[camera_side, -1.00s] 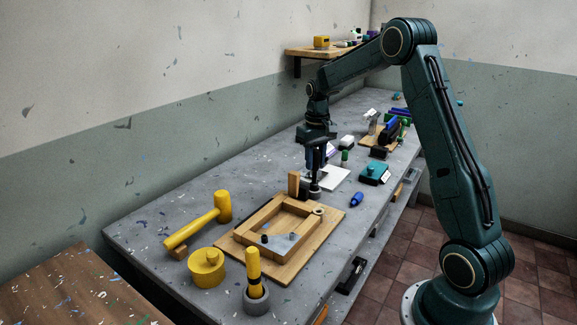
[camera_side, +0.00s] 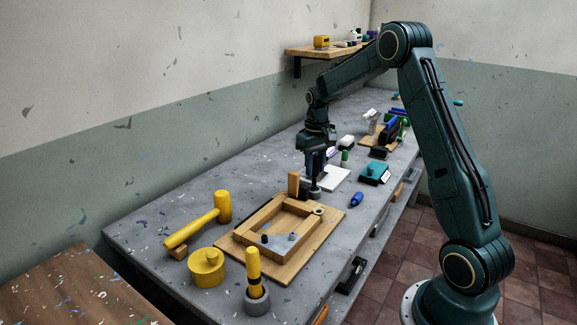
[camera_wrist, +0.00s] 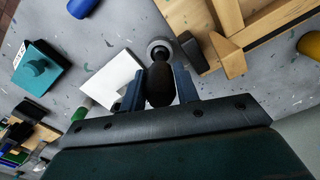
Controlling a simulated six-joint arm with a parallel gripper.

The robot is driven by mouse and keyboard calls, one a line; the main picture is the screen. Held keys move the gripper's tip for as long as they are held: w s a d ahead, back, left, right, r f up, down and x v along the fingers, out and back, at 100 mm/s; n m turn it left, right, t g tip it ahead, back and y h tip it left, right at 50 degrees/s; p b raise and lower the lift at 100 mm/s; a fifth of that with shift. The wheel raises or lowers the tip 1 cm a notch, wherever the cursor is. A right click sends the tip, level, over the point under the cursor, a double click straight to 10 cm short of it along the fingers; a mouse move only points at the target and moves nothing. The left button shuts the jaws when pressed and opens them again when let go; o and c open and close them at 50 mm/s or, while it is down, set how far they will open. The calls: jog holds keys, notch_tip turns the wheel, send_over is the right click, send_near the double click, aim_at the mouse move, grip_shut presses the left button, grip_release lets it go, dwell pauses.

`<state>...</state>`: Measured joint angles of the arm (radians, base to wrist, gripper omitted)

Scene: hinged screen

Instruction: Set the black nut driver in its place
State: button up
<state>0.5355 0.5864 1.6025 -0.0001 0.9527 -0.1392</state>
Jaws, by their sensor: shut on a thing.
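My gripper (camera_side: 314,174) points down over the bench and is shut on the black nut driver. In the wrist view, the driver's dark rounded handle (camera_wrist: 159,85) sits between the two blue fingers of my gripper (camera_wrist: 157,95). A grey round holder (camera_side: 314,195) stands on the bench directly under the gripper. Its ring (camera_wrist: 158,44) also shows just beyond the handle in the wrist view. The driver's lower end is hidden, so I cannot tell how deep it sits in the holder.
A wooden frame on a board (camera_side: 283,269) lies close by, with an upright wooden block (camera_side: 293,184) beside the gripper. A white pad (camera_side: 334,178), a blue object (camera_side: 356,199) and a teal box (camera_side: 374,174) are to the right. A yellow mallet (camera_side: 200,228) lies front left.

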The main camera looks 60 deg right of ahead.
jog(key=shift+f, duration=0.35)
dwell(0.3)
jog(key=o, duration=1.1)
jog(key=shift+c, duration=0.2)
notch_tip(320, 180, up, 14)
jog(key=shift+a, duration=0.1)
